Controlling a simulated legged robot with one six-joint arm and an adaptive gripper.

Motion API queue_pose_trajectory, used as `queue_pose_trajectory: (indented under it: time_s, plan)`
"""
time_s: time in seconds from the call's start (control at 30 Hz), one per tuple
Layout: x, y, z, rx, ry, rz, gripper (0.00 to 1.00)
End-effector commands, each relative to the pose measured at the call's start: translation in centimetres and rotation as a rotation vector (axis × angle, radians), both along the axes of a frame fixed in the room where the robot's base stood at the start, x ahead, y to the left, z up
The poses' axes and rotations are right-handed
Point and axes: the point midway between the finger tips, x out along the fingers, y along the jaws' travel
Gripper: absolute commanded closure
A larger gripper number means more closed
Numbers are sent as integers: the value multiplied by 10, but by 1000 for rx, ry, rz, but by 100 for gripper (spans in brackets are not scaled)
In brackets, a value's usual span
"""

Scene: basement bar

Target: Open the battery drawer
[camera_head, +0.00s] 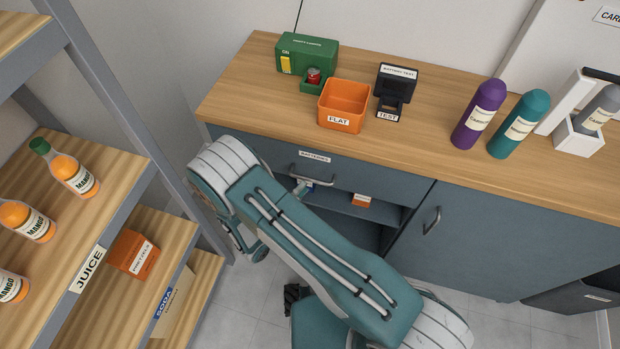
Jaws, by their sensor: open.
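The battery drawer (350,177) is a blue-grey front under the wooden counter, with a "BATTERIES" label above a metal bar handle (321,183). Its front looks flush with the cabinet, so it appears closed. My arm reaches up from the lower right and crosses in front of the cabinet, hiding the drawer's left lower part.
On the counter (420,135) stand a green box (312,50), an orange "FLAT" bin (344,100), a black battery tester (397,82) and purple (480,112) and teal (519,124) bottles. An open shelf below the drawer holds an orange box (361,200). A juice rack (110,215) stands left.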

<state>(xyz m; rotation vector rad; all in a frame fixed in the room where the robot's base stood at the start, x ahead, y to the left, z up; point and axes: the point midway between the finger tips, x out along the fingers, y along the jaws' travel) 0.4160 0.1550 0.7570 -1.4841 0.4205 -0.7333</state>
Motion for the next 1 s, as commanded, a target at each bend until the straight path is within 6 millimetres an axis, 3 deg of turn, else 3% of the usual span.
queue_pose_trajectory:
  time_s: [0.23,0.57,0.6,0.7,1.0]
  plan:
    - [23,-22,6,0,-1,-2,49]
    - [27,-25,7,-1,-1,0,49]
    - [27,-25,7,-1,-1,0,58]
    - [27,-25,7,-1,-1,0,100]
    - [26,-25,6,1,1,0,100]
